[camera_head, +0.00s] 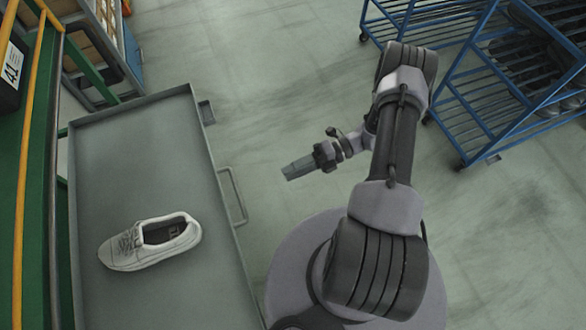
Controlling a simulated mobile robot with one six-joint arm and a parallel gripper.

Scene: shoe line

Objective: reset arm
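My gripper (298,168) is at the end of my folded arm, right of the grey tray table, over open floor. It points left and touches nothing that I can see. Its fingers are small and seen from above, so I cannot tell whether they are open or shut. A white lace-up shoe (150,241) lies on the grey tray table (140,150), toe to the left, apart from my gripper.
A handle (233,196) sticks out from the table's right side. Blue wheeled racks (470,100) stand at the upper right. A green and yellow frame (38,150) runs along the left edge. Shelving (105,40) stands at the upper left. The floor (270,70) between is clear.

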